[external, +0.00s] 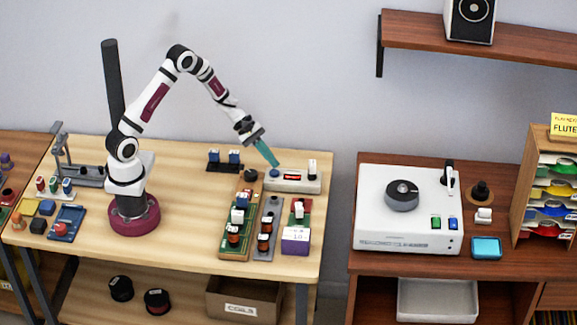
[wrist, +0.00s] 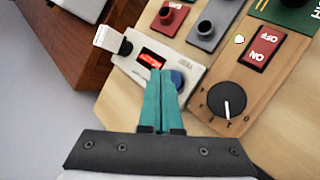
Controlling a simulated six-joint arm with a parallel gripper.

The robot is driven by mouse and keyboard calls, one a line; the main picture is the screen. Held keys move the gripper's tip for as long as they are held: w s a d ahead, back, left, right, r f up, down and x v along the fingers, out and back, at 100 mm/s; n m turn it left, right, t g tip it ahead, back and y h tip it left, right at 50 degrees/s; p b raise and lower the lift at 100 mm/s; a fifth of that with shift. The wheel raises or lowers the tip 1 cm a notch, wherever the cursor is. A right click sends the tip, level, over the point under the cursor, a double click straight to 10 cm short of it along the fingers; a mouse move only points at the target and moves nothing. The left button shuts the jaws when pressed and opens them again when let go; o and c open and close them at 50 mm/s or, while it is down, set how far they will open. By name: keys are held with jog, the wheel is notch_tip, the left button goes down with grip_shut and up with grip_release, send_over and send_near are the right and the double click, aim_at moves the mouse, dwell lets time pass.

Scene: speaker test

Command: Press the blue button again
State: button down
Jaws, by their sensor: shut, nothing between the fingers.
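The blue button (external: 275,173) is a small round button at the left end of a pale panel (external: 305,185) on the wooden workbench. It also shows in the wrist view (wrist: 177,79), just right of my fingertips and partly hidden by them. My gripper (external: 275,164) has teal fingers, which are shut and empty. Its tips (wrist: 161,73) are at or just above the button; I cannot tell whether they touch it. A lit red display (wrist: 152,58) sits beside the button on the same panel.
A wooden panel with a black knob (wrist: 227,100) and a red OFF/ON switch (wrist: 262,51) lies close beside the button's panel. A white lever (wrist: 110,38) stands at the panel's other end. A purple box (external: 296,240) stands at the bench's front right. The bench's middle is clear.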

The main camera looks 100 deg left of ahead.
aim_at(271, 170)
jog(key=shift+f, duration=0.15)
jog(key=shift+f, duration=0.3)
dwell(0.3)
jog(key=shift+f, duration=0.5)
dwell(0.6)
jog(key=shift+r, duration=0.95)
jog(key=shift+r, duration=2.5)
